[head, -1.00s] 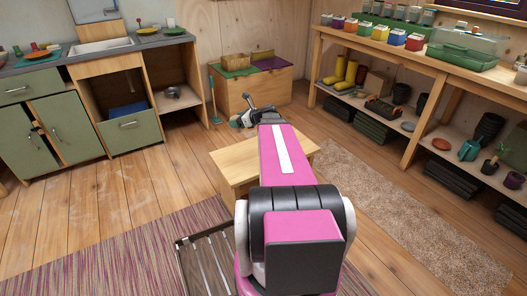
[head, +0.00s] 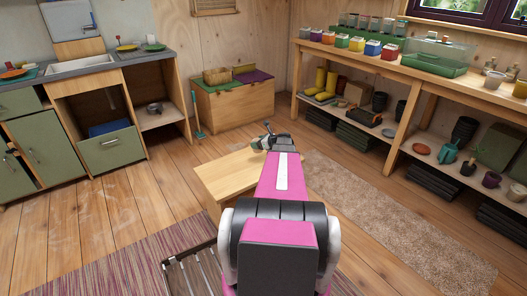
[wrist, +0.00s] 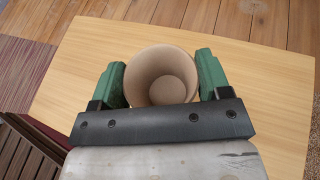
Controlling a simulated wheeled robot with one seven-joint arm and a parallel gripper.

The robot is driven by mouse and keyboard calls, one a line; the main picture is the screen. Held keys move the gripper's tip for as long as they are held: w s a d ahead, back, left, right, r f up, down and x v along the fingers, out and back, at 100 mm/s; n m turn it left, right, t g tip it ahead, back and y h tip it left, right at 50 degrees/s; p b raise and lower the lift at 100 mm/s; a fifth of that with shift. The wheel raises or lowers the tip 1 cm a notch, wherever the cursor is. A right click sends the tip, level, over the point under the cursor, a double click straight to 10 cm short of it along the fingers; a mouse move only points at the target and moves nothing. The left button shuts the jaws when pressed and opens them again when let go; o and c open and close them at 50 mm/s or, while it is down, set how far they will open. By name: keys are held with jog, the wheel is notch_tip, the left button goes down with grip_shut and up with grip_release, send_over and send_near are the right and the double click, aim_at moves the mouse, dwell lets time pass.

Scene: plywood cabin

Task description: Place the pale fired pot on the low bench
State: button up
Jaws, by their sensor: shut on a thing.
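The pale fired pot (wrist: 160,78) is between the green fingers of my gripper (wrist: 160,86) in the wrist view, its open mouth facing the camera. My gripper is shut on it. The low bench (wrist: 265,85) is pale wood and fills most of the wrist view behind the pot. In the head view the bench (head: 222,178) stands on the floor, and my gripper (head: 264,142) is by its far right part. My arm hides part of the bench, and I cannot make out the pot there. I cannot tell whether the pot touches the bench.
A shelf workbench (head: 440,70) with jars and pots runs along the right. A wooden chest (head: 235,104) stands behind the bench. A sink counter (head: 135,60) is at the left. A striped rug (head: 110,265) and a beige rug (head: 385,215) lie on the floor.

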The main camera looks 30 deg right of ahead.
jog(key=shift+w+d+f, duration=0.25)
jog(key=shift+d+f, duration=0.55)
jog(key=shift+f, duration=0.35)
jog(key=shift+w+d+f, duration=0.25)
jog(key=shift+d+f, duration=0.6)
jog(key=shift+f, duration=0.35)
jog(key=shift+w+d+f, duration=0.25)
jog(key=shift+d+f, duration=0.55)
jog(key=shift+f, duration=0.35)
jog(key=shift+f, duration=0.2)
jog(key=o, duration=1)
jog(key=shift+r, duration=0.15)
